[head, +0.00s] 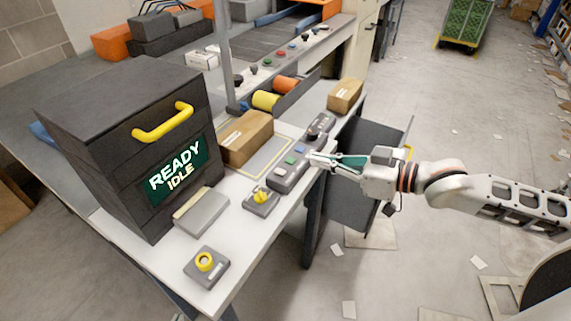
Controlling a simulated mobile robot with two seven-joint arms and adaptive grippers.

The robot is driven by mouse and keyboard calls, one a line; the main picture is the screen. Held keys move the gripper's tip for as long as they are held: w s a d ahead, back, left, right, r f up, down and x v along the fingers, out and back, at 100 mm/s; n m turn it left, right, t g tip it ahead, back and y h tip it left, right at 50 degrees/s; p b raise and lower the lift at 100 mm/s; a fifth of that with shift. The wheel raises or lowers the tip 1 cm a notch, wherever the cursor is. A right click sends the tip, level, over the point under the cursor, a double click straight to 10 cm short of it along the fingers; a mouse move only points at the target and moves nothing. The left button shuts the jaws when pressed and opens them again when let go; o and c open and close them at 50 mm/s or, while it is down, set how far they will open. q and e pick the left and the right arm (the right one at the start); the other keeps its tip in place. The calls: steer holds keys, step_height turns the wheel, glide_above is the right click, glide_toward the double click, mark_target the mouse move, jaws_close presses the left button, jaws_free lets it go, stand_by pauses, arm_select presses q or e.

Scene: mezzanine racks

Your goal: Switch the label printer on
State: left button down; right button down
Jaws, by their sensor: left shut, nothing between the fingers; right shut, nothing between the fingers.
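The label printer appears to be the large dark grey box (95,105) on the left of the bench, with a yellow handle and a display (177,170) reading READY IDLE. My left gripper is out of view.
Cardboard boxes (247,140) and (345,95) stand on the white bench (240,235). A grey pad (201,211) lies before the printer. An upright post (226,60) rises behind. A dark panel (370,150) stands beside the bench under my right arm. Floor at right is mostly open.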

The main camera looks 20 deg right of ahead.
steer(key=shift+a, duration=0.1)
glide_above(284, 171)
steer(key=shift+s+d+f, duration=0.2)
steer(key=shift+f, duration=0.3)
steer(key=shift+s+d+f, duration=0.2)
steer(key=shift+f, duration=0.3)
steer(key=f, duration=0.3)
steer(key=shift+w+a+f, duration=0.15)
steer(key=shift+w+a, duration=0.2)
steer(key=shift+f, duration=0.6)
steer(key=shift+f, duration=0.15)
